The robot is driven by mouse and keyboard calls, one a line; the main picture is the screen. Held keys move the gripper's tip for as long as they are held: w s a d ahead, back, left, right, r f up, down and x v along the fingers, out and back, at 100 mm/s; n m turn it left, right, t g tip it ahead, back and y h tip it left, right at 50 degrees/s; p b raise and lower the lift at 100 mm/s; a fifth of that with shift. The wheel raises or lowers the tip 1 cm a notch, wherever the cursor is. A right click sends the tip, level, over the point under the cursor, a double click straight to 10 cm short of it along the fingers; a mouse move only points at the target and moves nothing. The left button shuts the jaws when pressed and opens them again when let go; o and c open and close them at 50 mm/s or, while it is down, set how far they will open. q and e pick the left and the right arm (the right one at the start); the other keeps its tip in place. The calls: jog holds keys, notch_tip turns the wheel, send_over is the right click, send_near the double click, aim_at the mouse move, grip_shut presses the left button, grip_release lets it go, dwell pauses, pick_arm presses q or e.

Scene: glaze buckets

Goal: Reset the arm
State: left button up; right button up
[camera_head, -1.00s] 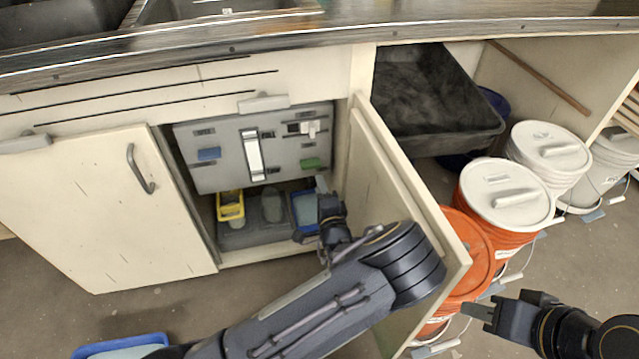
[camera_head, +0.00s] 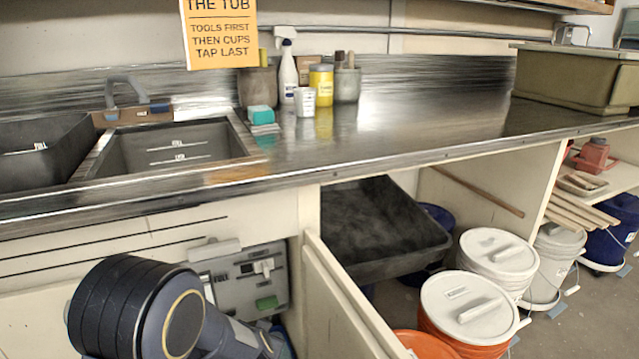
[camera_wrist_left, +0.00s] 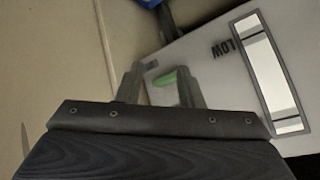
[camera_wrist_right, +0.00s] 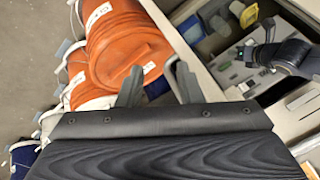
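My left arm (camera_head: 140,310) crosses the lower left of the head view, in front of the cabinet; its gripper is hidden or out of that view. In the left wrist view my left gripper (camera_wrist_left: 158,82) has its two fingers apart with nothing between them, in front of a grey panel with a green button. In the right wrist view my right gripper (camera_wrist_right: 157,75) has its fingers apart and empty, with orange buckets and the cabinet door beyond. My left arm also shows at the right of that view (camera_wrist_right: 285,55). My right arm is not in the head view.
The grey control panel (camera_head: 232,290) is inside the open cabinet. Its door (camera_head: 340,295) swings out beside a black tub (camera_head: 380,235). White-lidded buckets (camera_head: 465,308) stand under the counter (camera_head: 400,130).

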pick_arm(q)
jog(key=s+a+r+n+g+h, duration=0.1)
jog(key=s+r+n+h, duration=0.15)
jog(key=s+r, duration=0.5)
jog(key=s+a+r+n+g+h, duration=0.1)
jog(key=s+a+r+h, duration=0.1)
jog(key=s+r+h, duration=0.4)
jog(key=s+a+r+n+g+y, duration=0.1)
jog(key=s+a+n+y, duration=0.25)
jog(key=s, duration=1.45)
notch_tip(320, 180, up, 32)
jog(key=m+p, duration=0.1)
jog(key=p, duration=3)
jog(key=shift+f+g, duration=0.2)
jog(key=shift+g, duration=0.1)
jog(key=shift+a, duration=0.1)
